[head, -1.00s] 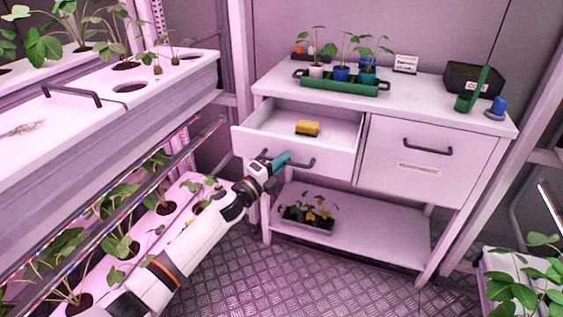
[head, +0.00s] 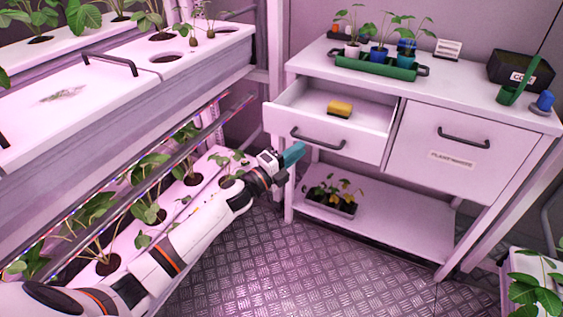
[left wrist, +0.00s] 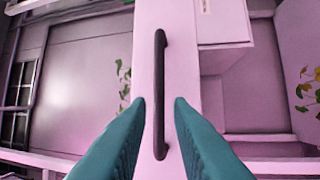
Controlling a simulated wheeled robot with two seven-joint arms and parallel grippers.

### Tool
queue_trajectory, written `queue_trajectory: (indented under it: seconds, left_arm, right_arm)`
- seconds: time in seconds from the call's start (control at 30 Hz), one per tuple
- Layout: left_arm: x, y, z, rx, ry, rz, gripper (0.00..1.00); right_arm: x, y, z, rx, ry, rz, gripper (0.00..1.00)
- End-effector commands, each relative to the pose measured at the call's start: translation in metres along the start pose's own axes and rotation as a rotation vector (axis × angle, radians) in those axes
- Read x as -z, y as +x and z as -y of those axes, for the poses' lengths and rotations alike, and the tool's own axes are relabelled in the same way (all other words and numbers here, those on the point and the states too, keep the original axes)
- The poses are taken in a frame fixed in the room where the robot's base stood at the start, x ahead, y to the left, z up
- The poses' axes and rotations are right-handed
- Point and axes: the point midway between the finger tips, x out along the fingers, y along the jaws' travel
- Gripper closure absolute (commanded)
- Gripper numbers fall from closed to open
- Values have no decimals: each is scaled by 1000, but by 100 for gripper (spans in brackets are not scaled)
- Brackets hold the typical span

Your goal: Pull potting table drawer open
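The white potting table (head: 470,106) stands at the back right. Its left drawer (head: 325,134) is pulled out, with a yellow block (head: 340,109) inside. In the left wrist view, the open fingers (left wrist: 159,103) lie on either side of the handle (left wrist: 160,85) in the picture, with nothing gripped. My right gripper is not in view.
The right drawer (head: 462,150) is shut. A green tray (head: 375,67) of potted seedlings and a black box (head: 520,72) stand on the tabletop. Berry racks (head: 190,62) line the left. A seedling tray (head: 331,206) rests on the lower shelf. The metal floor (head: 300,270) ahead is clear.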

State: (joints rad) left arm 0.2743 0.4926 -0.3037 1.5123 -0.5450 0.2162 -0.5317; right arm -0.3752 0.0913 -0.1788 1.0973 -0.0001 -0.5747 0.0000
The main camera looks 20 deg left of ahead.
Motion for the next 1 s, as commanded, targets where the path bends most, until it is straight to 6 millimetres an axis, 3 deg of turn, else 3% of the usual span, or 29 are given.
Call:
queue_trajectory:
  seconds: [0.1, 0.33, 0.5, 1.0]
  left_arm:
    - [-1, -26, 2, 3, 1, 1, 80]
    - [0, -56, 0, 1, 1, 1, 80]
    - [0, -62, 0, -1, 1, 0, 80]
    - [1, -63, 6, 11, -18, -11, 80]
  right_arm:
    - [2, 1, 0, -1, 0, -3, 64]
    - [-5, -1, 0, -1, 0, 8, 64]
    - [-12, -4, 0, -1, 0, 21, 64]
    - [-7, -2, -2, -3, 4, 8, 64]
